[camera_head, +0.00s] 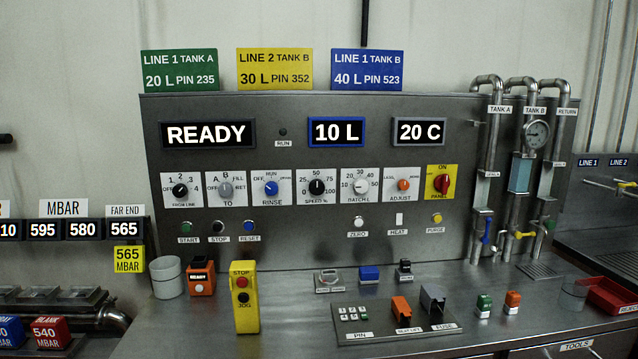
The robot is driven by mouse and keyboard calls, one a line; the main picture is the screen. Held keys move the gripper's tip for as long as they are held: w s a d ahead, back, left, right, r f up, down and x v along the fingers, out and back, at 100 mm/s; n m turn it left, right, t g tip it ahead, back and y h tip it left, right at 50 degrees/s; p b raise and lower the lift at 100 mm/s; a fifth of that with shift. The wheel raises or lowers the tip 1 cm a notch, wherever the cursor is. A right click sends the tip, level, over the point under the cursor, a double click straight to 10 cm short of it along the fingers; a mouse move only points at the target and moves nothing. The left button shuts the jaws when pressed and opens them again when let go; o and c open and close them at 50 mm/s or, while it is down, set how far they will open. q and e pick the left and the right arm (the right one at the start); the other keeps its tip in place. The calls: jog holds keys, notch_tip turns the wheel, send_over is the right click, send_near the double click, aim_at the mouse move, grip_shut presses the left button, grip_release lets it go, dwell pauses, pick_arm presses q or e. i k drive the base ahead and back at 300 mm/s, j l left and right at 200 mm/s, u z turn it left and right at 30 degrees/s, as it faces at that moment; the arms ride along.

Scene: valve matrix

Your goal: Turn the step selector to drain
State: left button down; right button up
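I cannot read a label saying step or drain on the steel control panel (350,240). Its row of rotary selectors has a black FROM LINE knob (180,190), a grey TO knob (226,190), a blue RINSE knob (271,188), a black SPEED knob (317,187), a white BATCH knob (360,186), an orange ADJUST knob (403,185) and a red PANEL knob (441,184) on a yellow plate. The RINSE plate reads OFF and RUN, with a third word too small to read. Neither of my grippers shows.
Displays read READY (207,134), 10 L (336,132) and 20 C (419,131). On the bench stand a grey cup (166,277), a yellow STOP/JOG box (244,300) and a PIN keypad (352,314). Pipes with valves (518,170) rise at right. A red tray (611,296) lies far right.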

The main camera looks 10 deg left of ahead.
aim_at(270, 189)
jog(key=i+l+u, duration=0.15)
jog(key=l, duration=0.2)
jog(key=i+l+u, duration=0.1)
jog(key=l, duration=0.3)
jog(key=i+l+u, duration=0.15)
jog(key=l, duration=0.25)
jog(key=i+l+u, duration=0.1)
jog(key=l, duration=0.3)
